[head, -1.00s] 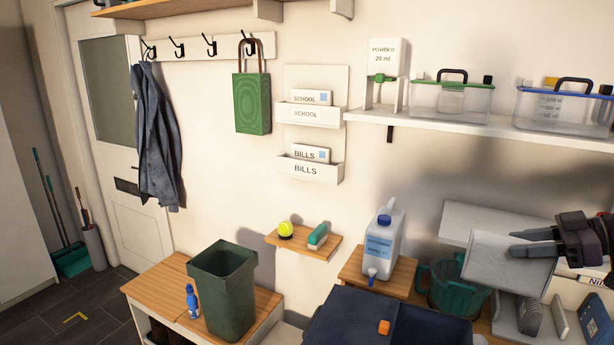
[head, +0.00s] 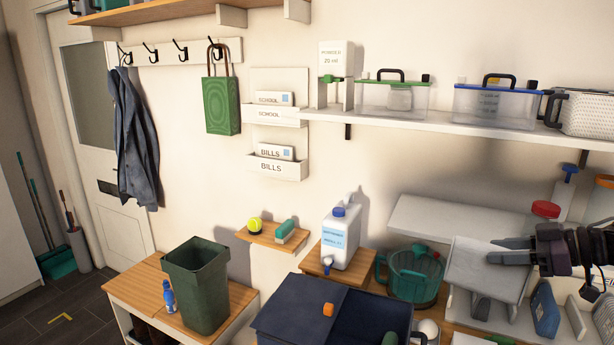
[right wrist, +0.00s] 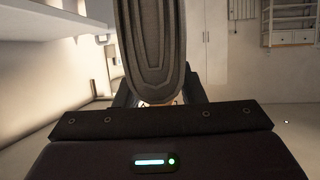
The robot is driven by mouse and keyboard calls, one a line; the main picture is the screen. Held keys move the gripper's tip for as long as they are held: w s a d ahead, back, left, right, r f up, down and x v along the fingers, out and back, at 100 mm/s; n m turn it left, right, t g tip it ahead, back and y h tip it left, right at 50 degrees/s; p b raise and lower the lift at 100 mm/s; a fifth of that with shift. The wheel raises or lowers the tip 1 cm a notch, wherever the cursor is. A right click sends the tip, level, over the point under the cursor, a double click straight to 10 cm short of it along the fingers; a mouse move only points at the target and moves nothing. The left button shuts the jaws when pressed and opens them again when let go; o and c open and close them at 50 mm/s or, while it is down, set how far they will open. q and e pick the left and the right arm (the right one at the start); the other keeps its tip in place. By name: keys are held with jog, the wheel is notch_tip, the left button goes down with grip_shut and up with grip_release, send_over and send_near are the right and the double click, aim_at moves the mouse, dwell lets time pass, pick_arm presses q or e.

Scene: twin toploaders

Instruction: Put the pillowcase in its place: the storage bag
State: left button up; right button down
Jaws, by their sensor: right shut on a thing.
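My right gripper (head: 500,251) comes in from the right and is shut on a pale grey-white, flat, folded piece that looks like the pillowcase (head: 477,272). It holds the piece tilted, in front of the pale shelf and above the bench. In the right wrist view, a dark grey ridged shape (right wrist: 153,45) fills the middle; I cannot tell whether it is a finger or the held piece. A dark navy open-topped container (head: 285,322) stands at the bottom, left of the gripper. A green bag (head: 221,108) hangs on a hook. I cannot tell which is the storage bag. My left gripper is not in view.
A white jug (head: 342,240), a teal see-through tub (head: 412,290) and a blue upright piece (head: 544,310) crowd the area around the held piece. The wall shelf (head: 420,124) with clear boxes runs above. A dark green bin (head: 196,290) stands at left.

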aim_at(483, 265)
jog(key=f, duration=0.1)
jog(key=w+a+f+m+t+h, duration=0.1)
jog(key=a+f+m, duration=0.1)
jog(key=f, duration=0.1)
jog(key=shift+w+t+h, duration=0.25)
jog(key=shift+t+h, duration=0.05)
jog(key=shift+t, duration=0.1)
jog(key=shift+w+d, duration=0.1)
jog(key=shift+d, duration=0.1)
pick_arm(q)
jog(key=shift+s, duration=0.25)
pick_arm(e)
jog(key=shift+w+a, duration=0.1)
jog(key=shift+a, duration=0.05)
jog(key=shift+a+f, duration=0.2)
